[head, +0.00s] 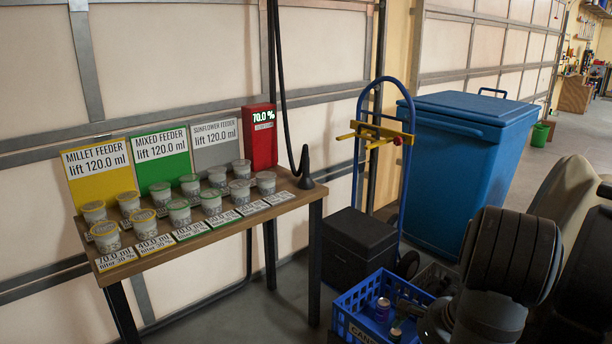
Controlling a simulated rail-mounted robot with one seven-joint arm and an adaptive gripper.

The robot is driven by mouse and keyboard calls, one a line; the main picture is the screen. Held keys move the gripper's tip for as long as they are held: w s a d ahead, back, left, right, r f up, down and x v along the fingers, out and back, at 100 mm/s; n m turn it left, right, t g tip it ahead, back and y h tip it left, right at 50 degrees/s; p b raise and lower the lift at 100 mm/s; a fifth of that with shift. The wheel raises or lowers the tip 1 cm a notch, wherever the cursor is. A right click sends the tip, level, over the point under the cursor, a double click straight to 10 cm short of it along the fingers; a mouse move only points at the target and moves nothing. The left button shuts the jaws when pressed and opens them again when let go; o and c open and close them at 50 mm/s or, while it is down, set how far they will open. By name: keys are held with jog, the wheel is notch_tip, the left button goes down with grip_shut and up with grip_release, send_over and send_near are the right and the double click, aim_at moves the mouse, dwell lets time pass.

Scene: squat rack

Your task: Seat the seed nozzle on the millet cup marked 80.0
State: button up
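The seed nozzle appears to be the black cone (305,168) standing on the right end of the wooden table (210,238), with a black hose (282,90) beside it. Millet cups with yellow rims stand at the left: a front-left cup (106,237), a cup right of it (145,223), a back-left cup (94,212) and another back cup (129,204). The front-left card (117,259) seems to read 70.0 ml; I cannot make out which cup is marked 80.0. My dark arm is at the lower right, away from the table; its gripper fingers cannot be made out.
Feeder signs in yellow (98,170), green (160,155) and grey (215,140) and a red 70.0 % display (261,145) stand behind the cups. A blue crate (352,318), black box (357,245), hand truck (408,170) and blue bin (460,150) are right of the table.

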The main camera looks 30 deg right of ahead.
jog(key=shift+c, duration=0.5)
jog(key=c, duration=1)
